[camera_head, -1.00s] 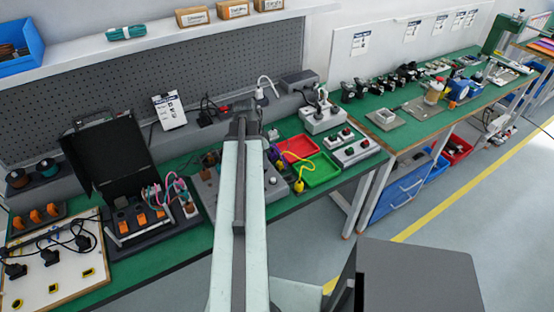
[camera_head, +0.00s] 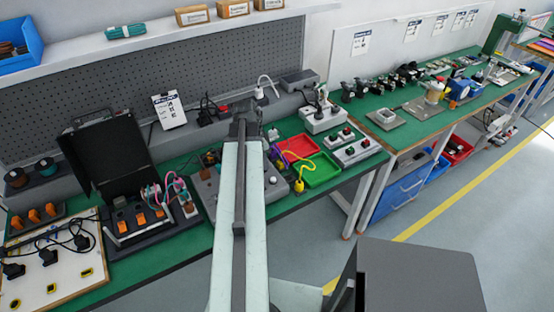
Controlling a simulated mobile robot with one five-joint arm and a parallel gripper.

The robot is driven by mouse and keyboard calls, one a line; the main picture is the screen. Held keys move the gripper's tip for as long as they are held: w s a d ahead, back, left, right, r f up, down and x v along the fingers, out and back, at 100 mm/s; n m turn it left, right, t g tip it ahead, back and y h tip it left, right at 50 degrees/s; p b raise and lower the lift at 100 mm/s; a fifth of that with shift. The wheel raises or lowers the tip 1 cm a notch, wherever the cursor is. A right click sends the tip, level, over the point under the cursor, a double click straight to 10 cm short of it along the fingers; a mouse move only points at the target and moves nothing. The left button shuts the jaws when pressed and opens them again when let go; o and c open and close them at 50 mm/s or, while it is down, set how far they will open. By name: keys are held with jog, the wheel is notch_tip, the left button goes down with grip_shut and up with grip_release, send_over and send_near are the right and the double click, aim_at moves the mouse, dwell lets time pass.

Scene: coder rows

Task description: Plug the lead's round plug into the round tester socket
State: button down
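My arm reaches out over the green bench from the bottom centre, and my gripper (camera_head: 243,108) is at its far end, above the back of the bench. The gripper is small and dark here, and I cannot tell whether its fingers are open or holding anything. A grey tester box (camera_head: 208,187) lies under and beside my arm, mostly hidden by it. I cannot make out a round socket on it. A yellow lead (camera_head: 301,163) with a yellow plug (camera_head: 299,186) lies at the green tray's left edge. I cannot tell whether it is the task's lead.
A red tray (camera_head: 299,147) and a green tray (camera_head: 324,171) lie right of my arm. Grey boxes with buttons (camera_head: 357,152) stand further right. An open black case (camera_head: 103,150) and a board with black plugs (camera_head: 48,262) are at left. A pegboard wall rises behind.

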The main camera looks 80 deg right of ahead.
jog(key=shift+f+b, duration=0.3)
dwell(0.5)
jog(key=c, duration=1)
grip_release()
jog(key=shift+c, duration=0.2)
notch_tip(320, 180, up, 8)
jog(key=w+a+p, duration=0.1)
jog(key=p, duration=0.6)
jog(key=shift+f+p, duration=0.15)
jog(key=shift+p, duration=0.2)
